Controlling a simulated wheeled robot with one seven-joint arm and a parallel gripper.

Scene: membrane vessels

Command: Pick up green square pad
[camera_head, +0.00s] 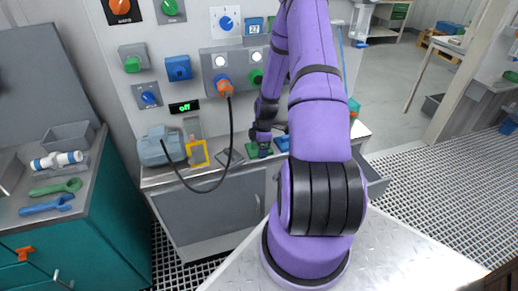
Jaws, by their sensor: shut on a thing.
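The green square pad (251,151) is small and flat, at the bench top at the back, partly hidden by my gripper. My gripper (264,152) points down at the pad's right part and is shut on it. At this distance I cannot tell whether the pad is lifted clear of the bench top. A dark grey square pad (230,158) lies just left of it, and a blue pad (282,143) lies just right, partly hidden by my arm.
A yellow frame (197,153) and a grey motor-like unit (161,147) stand left on the bench. A teal cabinet (110,215) with tools stands at left.

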